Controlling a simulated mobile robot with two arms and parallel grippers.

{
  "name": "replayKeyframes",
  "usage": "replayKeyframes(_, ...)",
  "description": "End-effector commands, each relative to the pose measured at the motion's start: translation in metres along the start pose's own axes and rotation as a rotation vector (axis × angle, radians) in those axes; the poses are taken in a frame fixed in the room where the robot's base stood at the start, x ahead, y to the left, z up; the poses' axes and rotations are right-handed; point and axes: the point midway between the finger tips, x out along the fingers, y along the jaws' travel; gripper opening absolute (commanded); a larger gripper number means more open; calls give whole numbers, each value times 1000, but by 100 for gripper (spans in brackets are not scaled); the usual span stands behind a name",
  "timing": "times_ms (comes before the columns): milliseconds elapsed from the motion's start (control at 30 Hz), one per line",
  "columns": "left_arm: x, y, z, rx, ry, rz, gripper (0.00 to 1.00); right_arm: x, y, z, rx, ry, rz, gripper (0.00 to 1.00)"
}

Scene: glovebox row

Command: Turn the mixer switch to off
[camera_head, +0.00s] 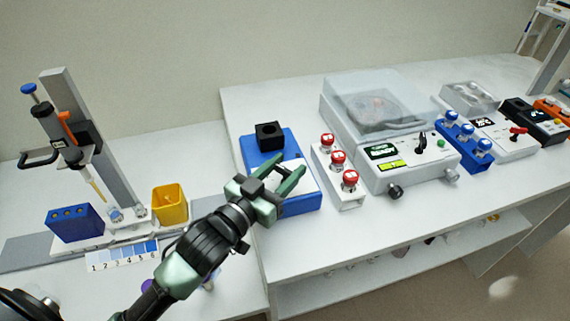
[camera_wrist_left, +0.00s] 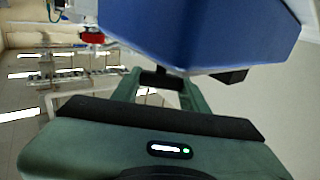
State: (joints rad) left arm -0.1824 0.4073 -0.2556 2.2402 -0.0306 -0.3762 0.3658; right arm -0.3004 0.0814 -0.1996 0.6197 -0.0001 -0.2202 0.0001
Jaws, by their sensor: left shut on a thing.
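The mixer is a blue box (camera_head: 299,206) with a white top plate and a black cup (camera_head: 269,136) on it, standing on the bench. My left gripper (camera_head: 288,164) reaches in from the left, its fingers across the mixer's front. In the left wrist view the mixer's blue body (camera_wrist_left: 210,35) fills the top, close to the fingers. My left gripper is shut on a small dark part there (camera_wrist_left: 160,78), which appears to be the mixer switch. Its setting is hidden by the fingers. My right gripper is not in view.
A white rack with red-capped vials (camera_head: 338,160) stands close to the mixer's right. Right of it are a clear-lidded machine (camera_head: 375,110) and a blue vial rack (camera_head: 463,147). A yellow bin (camera_head: 170,205) and a pipette stand (camera_head: 90,135) are at left.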

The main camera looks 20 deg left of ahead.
Motion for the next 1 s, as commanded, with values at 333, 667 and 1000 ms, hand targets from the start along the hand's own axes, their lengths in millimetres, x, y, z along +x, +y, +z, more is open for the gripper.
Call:
replayKeyframes(333, 0, 0, -2, -10, 3, -187, 3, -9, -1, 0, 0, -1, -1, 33)
replayKeyframes(667, -1, 0, -2, -5, 3, -318, 3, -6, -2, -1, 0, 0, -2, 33)
replayKeyframes(1000, -1, -1, -2, 1, 1, -332, 3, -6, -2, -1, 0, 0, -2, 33)
